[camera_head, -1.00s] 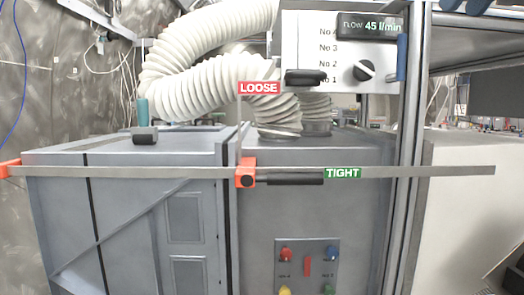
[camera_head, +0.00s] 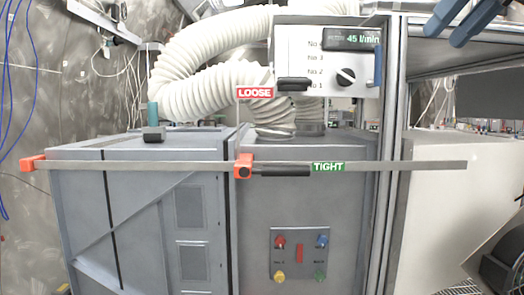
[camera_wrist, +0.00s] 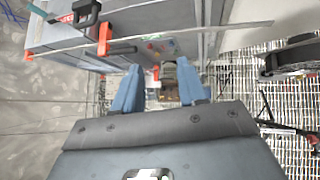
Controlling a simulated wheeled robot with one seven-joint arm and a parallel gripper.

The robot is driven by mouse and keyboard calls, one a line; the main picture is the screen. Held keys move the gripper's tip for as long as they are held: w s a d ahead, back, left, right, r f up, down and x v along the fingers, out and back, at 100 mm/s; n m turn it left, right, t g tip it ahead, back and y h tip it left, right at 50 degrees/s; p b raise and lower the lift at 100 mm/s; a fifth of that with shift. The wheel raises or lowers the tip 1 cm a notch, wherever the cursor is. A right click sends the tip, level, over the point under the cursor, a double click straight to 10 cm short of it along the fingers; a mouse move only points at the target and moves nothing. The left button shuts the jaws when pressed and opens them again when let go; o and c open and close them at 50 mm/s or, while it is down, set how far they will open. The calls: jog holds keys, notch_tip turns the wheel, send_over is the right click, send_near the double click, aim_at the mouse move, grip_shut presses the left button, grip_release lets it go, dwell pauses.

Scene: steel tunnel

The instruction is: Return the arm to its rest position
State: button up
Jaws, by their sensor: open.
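My gripper (camera_wrist: 160,74) shows in the wrist view with its two blue fingers apart and nothing between them. It is in free space, with the grey cabinet (camera_wrist: 115,15) ahead and to the upper left. The wrist view does not show the rest of my arm clearly.
A metal upright (camera_head: 391,180) and a pale box (camera_head: 440,215) stand right of the cabinet. Blue pieces (camera_head: 460,20) show at the upper right. Grating (camera_wrist: 235,80) covers the floor.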

jog(key=w+a+f+m+t+y, duration=0.2)
jog(key=w+a+f+m+y, duration=0.15)
jog(key=f+m, duration=0.45)
jog(key=w+a+f+m+t+y, duration=0.1)
jog(key=w+a+f+m+y, duration=0.2)
jog(key=f, duration=1)
jog(key=s+a+f+m+t+h, duration=0.1)
jog(key=s+f+m+t+h, duration=0.15)
jog(key=f+m, duration=0.65)
jog(key=s+a+f+m+t+h, duration=0.15)
jog(key=s+f+m, duration=0.3)
jog(key=f, duration=0.85)
jog(key=s+f+m+h, duration=0.2)
jog(key=s+f+m, duration=0.35)
jog(key=s, duration=0.35)
jog(key=s+f+m+h, duration=0.3)
jog(key=s+f+m, duration=0.1)
jog(key=s+f, duration=0.4)
jog(key=s+d+r+m, duration=0.1)
jog(key=s+r, duration=0.1)
jog(key=s, duration=1)
jog(key=s+d+r+m+g, duration=0.1)
jog(key=s+d+m, duration=0.1)
jog(key=s, duration=1)
jog(key=shift+s+d+r+h, duration=0.15)
jog(key=shift+s+r+h, duration=0.2)
jog(key=shift+s, duration=0.05)
